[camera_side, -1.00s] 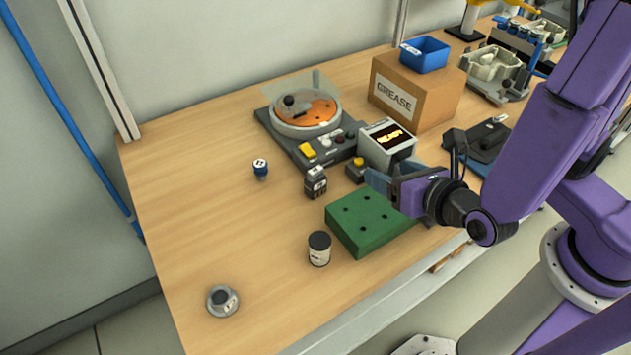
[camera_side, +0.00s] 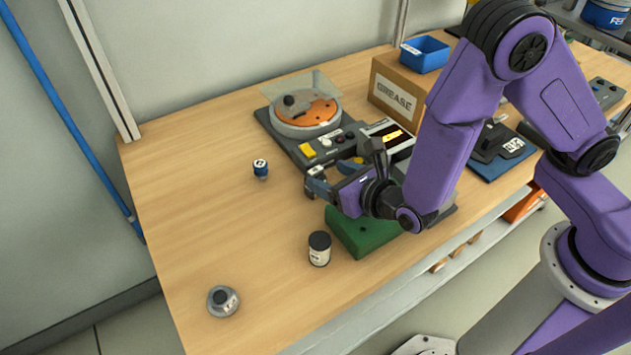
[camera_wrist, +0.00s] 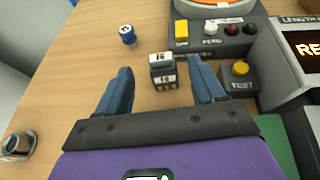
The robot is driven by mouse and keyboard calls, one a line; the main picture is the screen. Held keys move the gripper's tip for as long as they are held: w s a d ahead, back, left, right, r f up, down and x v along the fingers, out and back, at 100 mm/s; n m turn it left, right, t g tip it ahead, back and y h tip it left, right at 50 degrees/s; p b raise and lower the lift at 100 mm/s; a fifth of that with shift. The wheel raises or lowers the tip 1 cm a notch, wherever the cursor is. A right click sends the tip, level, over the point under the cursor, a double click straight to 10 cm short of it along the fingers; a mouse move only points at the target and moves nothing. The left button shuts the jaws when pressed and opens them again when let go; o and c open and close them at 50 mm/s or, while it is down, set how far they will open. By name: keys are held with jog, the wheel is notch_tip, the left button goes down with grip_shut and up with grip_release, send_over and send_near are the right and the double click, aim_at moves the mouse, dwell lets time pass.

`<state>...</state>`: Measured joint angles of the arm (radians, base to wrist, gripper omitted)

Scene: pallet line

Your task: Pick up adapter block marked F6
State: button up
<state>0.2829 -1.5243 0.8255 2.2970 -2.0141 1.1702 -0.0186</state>
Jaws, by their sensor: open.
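The adapter block (camera_wrist: 163,72) is a small dark block with white label bands, upright on the wooden table in the wrist view. Its marking is too small to read surely as F6. My gripper (camera_wrist: 161,74) is open, with a blue finger on each side of the block in that view. No contact shows, and the height of the fingers over the block is hard to tell. In the side view my gripper (camera_side: 326,180) is at the block's place and hides most of it.
A tester with a yellow TEST button (camera_wrist: 240,69) stands close right of the block. Behind is a grey base with an orange disc (camera_side: 308,110). A blue-capped piece (camera_side: 260,169), a black-lidded jar (camera_side: 319,249) and a green holed block (camera_side: 362,240) are near.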

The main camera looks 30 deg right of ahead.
aim_at(317, 171)
jog(key=shift+x, duration=3.05)
jog(key=shift+s, duration=0.1)
jog(key=c, duration=1.1)
